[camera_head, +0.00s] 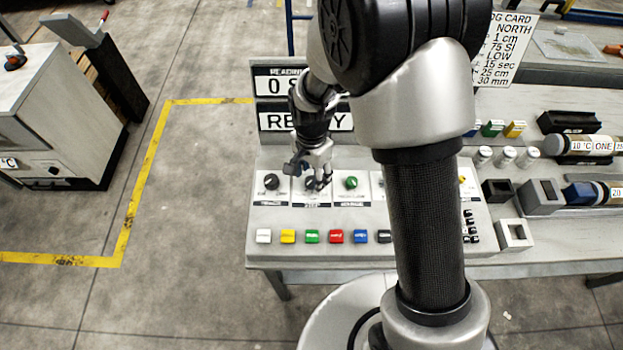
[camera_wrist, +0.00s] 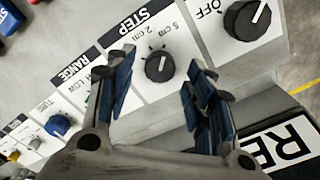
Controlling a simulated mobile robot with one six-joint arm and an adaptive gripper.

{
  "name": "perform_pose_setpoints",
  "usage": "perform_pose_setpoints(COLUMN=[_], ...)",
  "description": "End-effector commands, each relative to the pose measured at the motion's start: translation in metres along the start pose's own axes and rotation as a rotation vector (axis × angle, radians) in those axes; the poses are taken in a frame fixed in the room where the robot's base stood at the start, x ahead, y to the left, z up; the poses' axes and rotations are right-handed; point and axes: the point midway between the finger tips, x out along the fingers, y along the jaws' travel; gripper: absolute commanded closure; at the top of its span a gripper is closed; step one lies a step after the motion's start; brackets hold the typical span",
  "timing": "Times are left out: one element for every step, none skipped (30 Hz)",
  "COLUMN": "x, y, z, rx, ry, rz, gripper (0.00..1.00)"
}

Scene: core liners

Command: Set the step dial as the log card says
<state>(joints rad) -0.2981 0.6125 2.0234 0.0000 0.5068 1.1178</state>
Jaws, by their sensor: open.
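The step dial (camera_wrist: 159,66) is a round black knob on a white plate marked STEP. Its 5 cm and 2 cm marks show in the wrist view; any other mark is hidden or unreadable. A short white pointer line shows on the knob, but I cannot tell which mark it is on. My gripper (camera_wrist: 160,88) is open over this plate, with the knob showing between its blue-padded fingers, apart from both. In the head view my gripper (camera_head: 312,172) partly hides the dial. The log card (camera_head: 503,50) is partly covered by my arm; a line reading 1 cm shows.
An OFF-marked black knob (camera_wrist: 247,18) is beside the step plate. A green knob (camera_head: 351,183) sits on the other side. Several coloured buttons line the panel front, including a red one (camera_head: 336,236). The display (camera_head: 277,122) stands behind the panel. Core tubes lie at right.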

Motion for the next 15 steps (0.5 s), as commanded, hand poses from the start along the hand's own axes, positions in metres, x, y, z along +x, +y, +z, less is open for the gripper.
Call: perform_pose_setpoints(x=[0.0071,0.0096,0.0122,0.0135,0.0146,0.0155,0.0158,0.016,0.0161,0.016,0.0159,0.0158,0.0157,0.0157,0.0157], y=[0.0,0.0,0.0,0.0,0.0,-0.0001,-0.0002,-0.0003,-0.0003,-0.0003,-0.0004,-0.0004,-0.0004,-0.0004,-0.0003], z=[0.0,0.0,0.0,0.0,-0.0001,-0.0001,-0.0001,-0.0002,-0.0002,-0.0002,-0.0002,-0.0002,-0.0002,-0.0002,-0.0002], rx=[0.0,0.0,0.0,0.0,0.0,0.0,0.0,0.0,0.0,0.0,0.0,0.0,0.0,0.0,0.0], ry=[0.0,0.0,0.0,0.0,0.0,0.0,0.0,0.0,0.001,0.001,0.001,0.001,0.001,0.001,0.001], rz=[0.0,0.0,0.0,0.0,0.0,0.0,-0.001,-0.001,-0.001,-0.001,-0.001,-0.001,-0.001,-0.001,-0.001], gripper=[0.51,0.51,0.51,0.51,0.51,0.51,0.51,0.51,0.51,0.51,0.51,0.51,0.51,0.51,0.53])
